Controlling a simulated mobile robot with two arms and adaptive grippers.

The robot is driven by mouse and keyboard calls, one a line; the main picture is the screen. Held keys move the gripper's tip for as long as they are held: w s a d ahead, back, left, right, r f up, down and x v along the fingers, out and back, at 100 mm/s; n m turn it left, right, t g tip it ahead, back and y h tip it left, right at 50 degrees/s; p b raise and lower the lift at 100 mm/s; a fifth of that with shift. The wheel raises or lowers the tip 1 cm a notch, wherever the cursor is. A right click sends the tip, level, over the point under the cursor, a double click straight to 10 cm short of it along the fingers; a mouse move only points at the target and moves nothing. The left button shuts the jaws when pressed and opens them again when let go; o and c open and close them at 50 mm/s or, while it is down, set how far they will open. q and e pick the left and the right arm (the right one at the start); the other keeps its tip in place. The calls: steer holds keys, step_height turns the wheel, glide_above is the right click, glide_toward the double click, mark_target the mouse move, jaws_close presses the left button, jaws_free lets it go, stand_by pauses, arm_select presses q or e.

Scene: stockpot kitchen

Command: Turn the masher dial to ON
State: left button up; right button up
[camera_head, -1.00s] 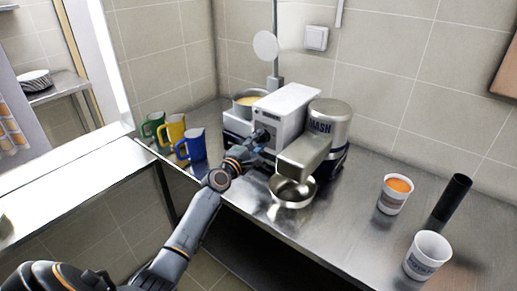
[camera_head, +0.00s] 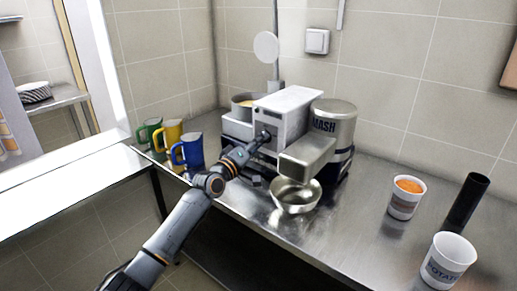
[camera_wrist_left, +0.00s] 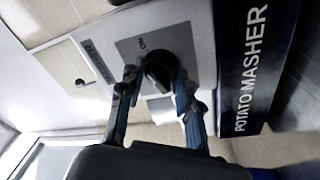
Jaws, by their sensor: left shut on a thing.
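The potato masher machine (camera_head: 288,108) stands on the steel counter against the wall. It has a white box-like body and a metal cylinder marked MASH (camera_head: 333,122). The black round dial (camera_wrist_left: 160,68) sits on the machine's white face, in a grey panel with a small ON label above it. My left gripper (camera_head: 262,140) reaches the front of the white body. In the left wrist view its fingers (camera_wrist_left: 155,80) are on either side of the dial and shut on it. The dial's pointer is hidden by the fingers. My right gripper is not in view.
A metal bowl (camera_head: 296,195) sits under the machine's spout. Green, yellow and blue mugs (camera_head: 187,150) stand left of my arm. A cup with orange contents (camera_head: 405,198), a white potato cup (camera_head: 447,262) and a black cylinder (camera_head: 466,203) stand on the right.

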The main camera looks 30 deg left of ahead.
arm_select(q)
steer(key=shift+m, duration=0.4)
steer(key=o, duration=1.2)
steer(key=shift+c, duration=0.2)
steer(key=s+f, duration=0.1)
steer(key=s, duration=1.1)
steer(key=shift+a+f, duration=0.2)
steer(key=shift+a, duration=0.05)
